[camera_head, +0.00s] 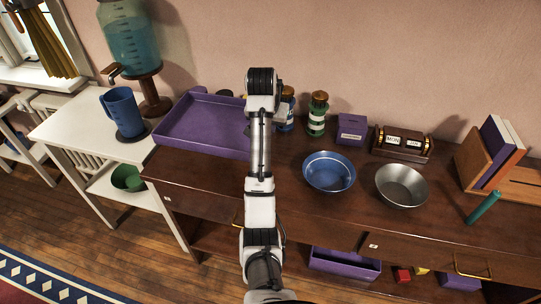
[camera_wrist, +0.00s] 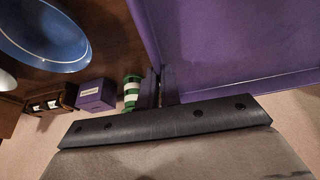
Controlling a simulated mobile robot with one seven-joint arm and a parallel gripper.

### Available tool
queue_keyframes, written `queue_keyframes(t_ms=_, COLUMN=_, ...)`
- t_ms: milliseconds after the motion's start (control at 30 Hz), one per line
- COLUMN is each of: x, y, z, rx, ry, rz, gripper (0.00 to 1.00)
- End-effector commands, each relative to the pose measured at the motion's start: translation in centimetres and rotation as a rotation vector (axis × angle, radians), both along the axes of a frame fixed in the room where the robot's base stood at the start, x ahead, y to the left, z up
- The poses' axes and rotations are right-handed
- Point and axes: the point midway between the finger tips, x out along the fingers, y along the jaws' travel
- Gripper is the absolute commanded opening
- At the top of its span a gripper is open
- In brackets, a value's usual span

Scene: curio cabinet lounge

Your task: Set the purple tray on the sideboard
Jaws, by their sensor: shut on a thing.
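The purple tray (camera_head: 203,145) is upright and roughly level at the left end of the dark wooden sideboard (camera_head: 290,221). I cannot tell whether its underside touches the top. My gripper (camera_wrist: 160,88) is shut on the tray's rim at its right side. In the wrist view the tray (camera_wrist: 230,45) fills the upper right, with its wall between the fingers. In the head view my arm hides the fingers and the tray's right edge.
Right of the tray stand bottles (camera_head: 317,115), a purple box (camera_head: 352,129), a block calendar (camera_head: 402,144), a blue bowl (camera_head: 329,172) and a metal bowl (camera_head: 402,186). A white table (camera_head: 85,128) with a blue jug (camera_head: 123,112) and drink dispenser (camera_head: 130,45) is at the left.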

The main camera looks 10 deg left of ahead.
Motion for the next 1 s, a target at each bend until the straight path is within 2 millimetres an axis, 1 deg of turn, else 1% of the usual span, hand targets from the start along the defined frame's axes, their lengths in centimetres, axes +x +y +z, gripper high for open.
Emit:
queue_keyframes(t_ms=67, x=-0.1, y=-0.2, z=-1.3, rx=-0.001, ry=0.008, rz=-0.001, gripper=0.00)
queue_keyframes(t_ms=100, x=-0.1, y=-0.1, z=-3.2, rx=0.000, ry=0.007, rz=-0.001, gripper=0.00)
queue_keyframes(t_ms=167, x=-0.2, y=0.0, z=-4.7, rx=0.001, ry=0.008, rz=-0.001, gripper=0.00)
queue_keyframes(t_ms=200, x=-0.2, y=0.0, z=-4.7, rx=0.001, ry=0.009, rz=0.001, gripper=0.00)
queue_keyframes(t_ms=300, x=-0.2, y=0.1, z=-6.4, rx=0.002, ry=0.008, rz=0.002, gripper=0.00)
queue_keyframes(t_ms=533, x=-0.2, y=0.1, z=-8.5, rx=0.002, ry=0.007, rz=0.002, gripper=0.00)
queue_keyframes(t_ms=700, x=-0.2, y=0.1, z=-11.0, rx=0.001, ry=0.007, rz=0.000, gripper=0.00)
queue_keyframes(t_ms=767, x=-0.1, y=0.1, z=-11.7, rx=0.002, ry=0.006, rz=0.001, gripper=0.00)
queue_keyframes(t_ms=833, x=-0.1, y=0.1, z=-12.0, rx=0.002, ry=0.005, rz=0.001, gripper=0.00)
queue_keyframes(t_ms=1000, x=-0.1, y=0.1, z=-12.1, rx=0.002, ry=0.003, rz=0.001, gripper=0.00)
